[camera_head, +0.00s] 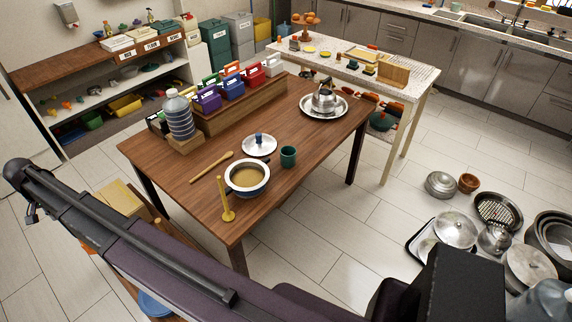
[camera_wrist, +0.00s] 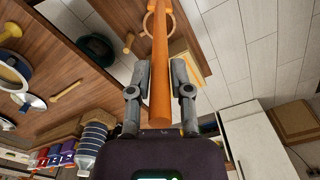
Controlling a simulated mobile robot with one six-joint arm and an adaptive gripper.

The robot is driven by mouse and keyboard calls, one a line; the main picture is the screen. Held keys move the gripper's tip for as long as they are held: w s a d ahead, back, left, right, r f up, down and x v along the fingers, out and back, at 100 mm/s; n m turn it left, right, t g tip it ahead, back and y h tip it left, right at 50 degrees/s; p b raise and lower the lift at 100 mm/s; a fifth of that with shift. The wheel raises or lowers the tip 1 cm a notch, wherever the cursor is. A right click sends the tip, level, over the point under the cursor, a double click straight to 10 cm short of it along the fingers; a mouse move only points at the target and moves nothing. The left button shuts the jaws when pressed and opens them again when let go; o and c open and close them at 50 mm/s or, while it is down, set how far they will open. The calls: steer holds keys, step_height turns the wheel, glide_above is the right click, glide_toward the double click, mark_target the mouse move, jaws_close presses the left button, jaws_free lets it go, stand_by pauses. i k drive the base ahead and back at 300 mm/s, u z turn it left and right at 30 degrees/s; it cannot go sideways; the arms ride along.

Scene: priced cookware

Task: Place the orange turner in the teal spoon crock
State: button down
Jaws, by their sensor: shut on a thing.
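In the wrist view my gripper (camera_wrist: 160,95) is shut on the orange turner (camera_wrist: 160,60). Its straight orange shaft lies between the two fingers and runs up out of the picture, so its far end is not seen there. In the head view my arm hides the gripper. A small orange patch (camera_head: 86,246) shows below my arm at the left. A teal cup (camera_head: 288,157) stands upright on the brown table beside the pot. A dark teal round vessel (camera_wrist: 95,47) shows near the table edge in the wrist view. I cannot tell which is the crock.
A yellow block (camera_wrist: 187,60) lies beyond the turner. Pans clutter the floor at right.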

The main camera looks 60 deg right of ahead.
mark_target(288, 162)
steer(key=u, duration=0.1)
steer(key=k, duration=1)
steer(key=z, duration=1.65)
steer(key=i, duration=0.95)
